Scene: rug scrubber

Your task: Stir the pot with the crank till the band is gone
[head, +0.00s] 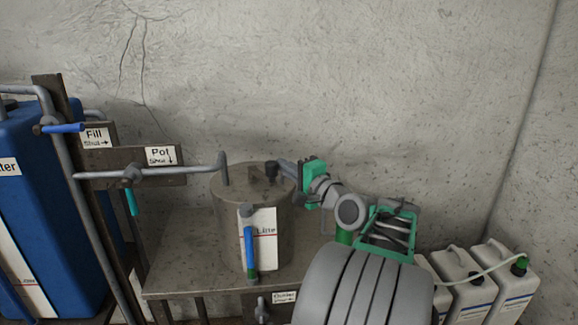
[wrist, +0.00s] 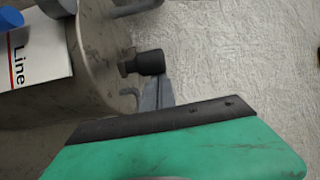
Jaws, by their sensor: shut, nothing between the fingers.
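The grey metal pot (head: 225,190) stands on a metal bench. A dark crank knob (head: 271,172) stands on its lid near the right edge; the knob also shows in the wrist view (wrist: 150,63). On the pot's front is an upright gauge (head: 249,245), blue with green at its lower end. I cannot tell which part is the band. My gripper (head: 283,166) reaches in from the right, shut and empty, its fingertips (wrist: 156,92) close beside the knob. Contact is unclear.
A pipe (head: 200,171) with a teal-handled valve under a "Pot" sign (head: 160,156) ends over the lid. A blue tank (head: 50,200) stands left. White canisters (head: 500,290) stand right. A concrete wall is behind; bench space (head: 180,260) left of the pot is clear.

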